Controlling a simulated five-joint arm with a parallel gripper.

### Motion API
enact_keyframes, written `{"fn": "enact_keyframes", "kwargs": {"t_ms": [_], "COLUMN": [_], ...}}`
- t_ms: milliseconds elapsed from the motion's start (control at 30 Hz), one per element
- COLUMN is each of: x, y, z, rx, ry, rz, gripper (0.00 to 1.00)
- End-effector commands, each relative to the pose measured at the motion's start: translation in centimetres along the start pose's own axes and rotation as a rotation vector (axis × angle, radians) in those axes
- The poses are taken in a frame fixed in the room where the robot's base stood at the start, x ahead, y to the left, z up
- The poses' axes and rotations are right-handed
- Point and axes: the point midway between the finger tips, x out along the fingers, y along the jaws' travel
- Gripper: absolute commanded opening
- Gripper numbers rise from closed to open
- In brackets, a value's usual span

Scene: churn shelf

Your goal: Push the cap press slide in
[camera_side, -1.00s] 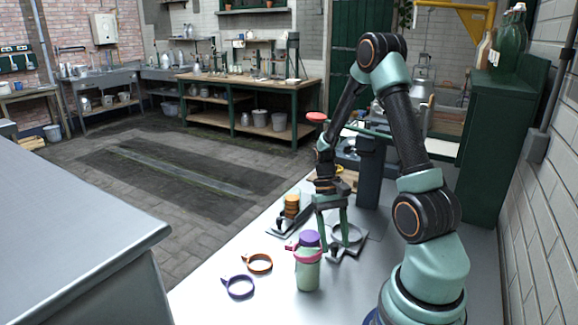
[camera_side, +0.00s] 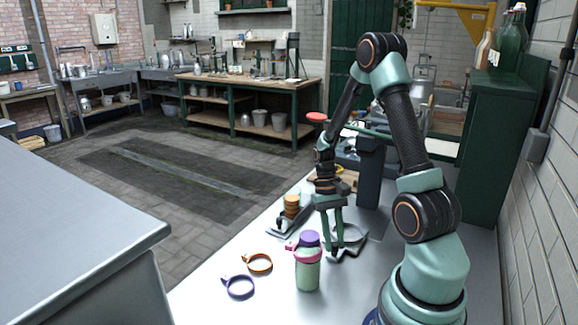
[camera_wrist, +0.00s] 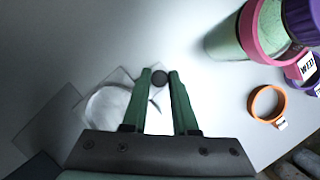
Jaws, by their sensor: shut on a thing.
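The cap press has a dark upright post (camera_side: 370,172) and a lever ending in a red knob (camera_side: 316,117). Its pale slide (camera_side: 352,236), a plate with a round ring, lies low on the table in front of the post. It also shows in the wrist view (camera_wrist: 105,103), partly hidden by my fingers. My gripper (camera_side: 334,246) points down at the slide's near end. In the wrist view my gripper (camera_wrist: 160,76) has its green fingers shut on a small dark round knob (camera_wrist: 160,78), seemingly the slide's.
A green bottle (camera_side: 308,275) with purple cap and pink band stands close to my gripper. An orange ring (camera_side: 260,263) and a purple ring (camera_side: 238,287) lie to its left. Orange caps (camera_side: 291,206) are stacked on a dark holder behind. The table's front left is clear.

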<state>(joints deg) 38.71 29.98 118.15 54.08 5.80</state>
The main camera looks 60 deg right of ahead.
Motion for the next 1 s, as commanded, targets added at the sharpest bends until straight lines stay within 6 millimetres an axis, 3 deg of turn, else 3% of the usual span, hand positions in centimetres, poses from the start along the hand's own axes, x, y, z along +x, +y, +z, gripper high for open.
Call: {"fn": "enact_keyframes", "kwargs": {"t_ms": [767,1000], "x": [0.0,-0.6], "y": [0.1,2.0], "z": [0.3,-1.7], "rx": [0.002,0.007], "ry": [-0.01,-0.012], "rz": [0.001,-0.026], "gripper": [0.0,0.0]}}
